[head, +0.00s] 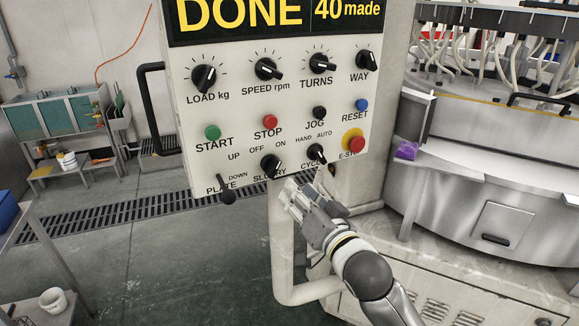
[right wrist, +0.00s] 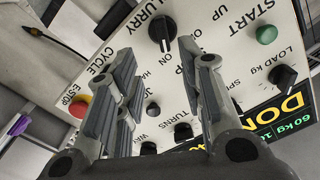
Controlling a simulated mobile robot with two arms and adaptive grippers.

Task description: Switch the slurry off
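The slurry knob (head: 271,165) is a black rotary switch low on the control panel, with OFF at its upper left and ON at its upper right. Its white mark leans to the ON side. In the right wrist view the knob (right wrist: 162,30) shows beyond the fingertips, between the two finger sides. My right gripper (head: 294,193) is just below and right of the knob in the head view, apart from it. In the right wrist view my right gripper (right wrist: 158,58) is open with nothing between its fingers. My left gripper is not in view.
The cycle knob (head: 317,153) and the red-on-yellow E-stop (head: 353,140) are close at the right. The plate lever (head: 226,189) hangs at the left, and the red stop button (head: 270,122) is above. A pale pipe (head: 284,250) runs below the panel.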

